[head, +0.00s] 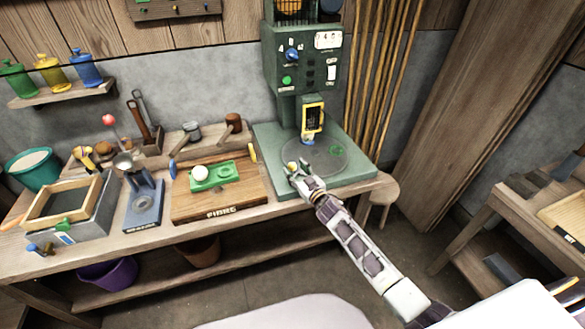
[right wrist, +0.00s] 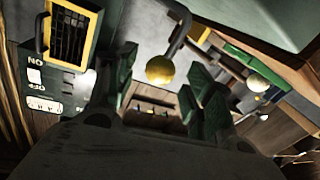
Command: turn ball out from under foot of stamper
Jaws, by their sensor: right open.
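The green stamper (head: 295,75) stands at the back of the bench. I cannot make out a ball under the foot. My right gripper (head: 295,168) is open at the turntable's front left edge. In the right wrist view a yellow knob (right wrist: 160,70) on a bent dark rod shows between the open fingers, grip not closed. My left gripper is not in view.
Left of the stamper, a wooden board (head: 225,205) carries a green mould (head: 213,181) with a pale ball (head: 200,173). A blue press (head: 146,200) and a framed box (head: 65,205) stand further left. Poles (head: 385,65) lean against the wall right of the stamper.

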